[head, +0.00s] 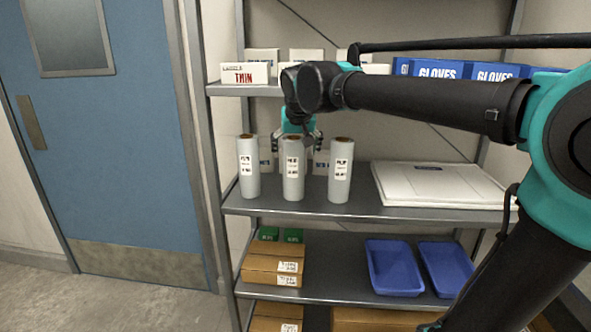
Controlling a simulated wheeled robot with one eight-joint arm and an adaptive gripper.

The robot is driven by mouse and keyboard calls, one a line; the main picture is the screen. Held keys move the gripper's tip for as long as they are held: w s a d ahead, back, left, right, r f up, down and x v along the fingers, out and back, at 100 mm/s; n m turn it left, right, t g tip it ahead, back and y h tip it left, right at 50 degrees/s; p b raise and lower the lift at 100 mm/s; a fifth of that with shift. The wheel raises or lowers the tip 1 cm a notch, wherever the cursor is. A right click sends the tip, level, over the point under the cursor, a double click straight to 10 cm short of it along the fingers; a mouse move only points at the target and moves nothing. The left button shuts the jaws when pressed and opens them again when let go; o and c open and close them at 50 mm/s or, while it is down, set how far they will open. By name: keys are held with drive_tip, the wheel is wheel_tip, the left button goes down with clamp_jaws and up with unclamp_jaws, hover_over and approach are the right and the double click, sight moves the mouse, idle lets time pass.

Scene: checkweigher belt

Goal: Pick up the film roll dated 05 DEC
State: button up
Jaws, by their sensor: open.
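Three grey-white film rolls stand upright in a front row on the middle shelf (400,213): a left roll (249,187), a middle roll (293,188) and a right roll (339,190). Each has a white label with dark print too small to read, so I cannot tell which is dated 05 DEC. More rolls or labels show partly behind them. My gripper (297,146) is open, pointing down around or just behind the top of the middle roll; its exact depth is unclear.
Flat white sheets (440,188) lie right of the rolls. Below are brown cartons (262,265) and blue trays (394,268). A blue door (110,150) stands left.

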sight(294, 171)
drive_tip(key=x, duration=1.1)
drive_tip(key=shift+a+f, duration=0.1)
drive_tip(key=shift+f, duration=0.05)
drive_tip(key=c, duration=2)
